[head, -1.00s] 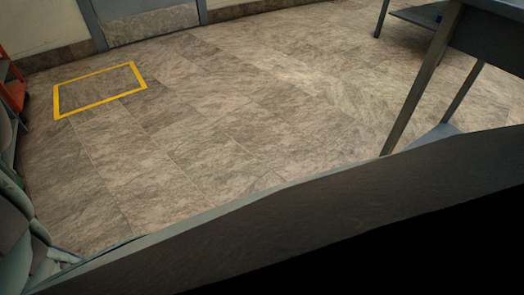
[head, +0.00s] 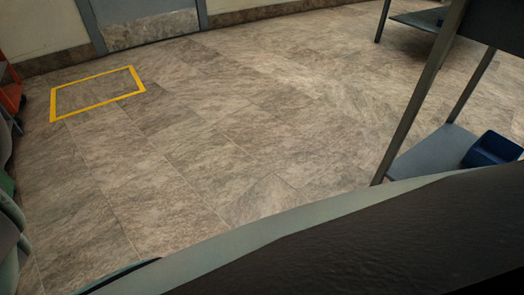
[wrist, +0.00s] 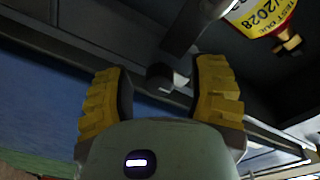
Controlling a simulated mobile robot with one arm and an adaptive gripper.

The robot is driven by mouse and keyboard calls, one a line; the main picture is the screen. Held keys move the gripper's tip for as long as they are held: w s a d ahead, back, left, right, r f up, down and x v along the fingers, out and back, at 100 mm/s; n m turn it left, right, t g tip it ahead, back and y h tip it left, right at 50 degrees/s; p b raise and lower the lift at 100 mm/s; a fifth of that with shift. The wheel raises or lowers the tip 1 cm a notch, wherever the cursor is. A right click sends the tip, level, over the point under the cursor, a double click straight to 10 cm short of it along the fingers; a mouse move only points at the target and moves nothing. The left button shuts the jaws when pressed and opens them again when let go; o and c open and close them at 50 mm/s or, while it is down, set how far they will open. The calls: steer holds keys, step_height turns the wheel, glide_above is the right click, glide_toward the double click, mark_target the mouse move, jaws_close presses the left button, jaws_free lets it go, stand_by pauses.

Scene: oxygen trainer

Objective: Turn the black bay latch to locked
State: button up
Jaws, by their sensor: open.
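My gripper (wrist: 163,71) shows in the wrist view with its two yellow ridged fingers apart, one on each side. A small dark knob-like part (wrist: 160,78) with a pale end face shows in the gap between the fingers. It looks like the black bay latch, but the dim light leaves this unsure. I cannot tell whether either finger touches it, or which way it is turned. A grey bar (wrist: 194,24) runs up and right just above it. The latch and gripper do not show in the head view.
A bottle with a yellow test label (wrist: 262,14) and brass fitting is at the wrist view's upper right. In the head view, a grey table (head: 419,100) with a blue bin (head: 492,149) on its lower shelf stands right. A yellow floor outline (head: 97,75) lies left; open floor lies between.

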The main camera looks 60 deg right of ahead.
steer(key=shift+d, duration=0.1)
jaws_close()
stand_by(0.5)
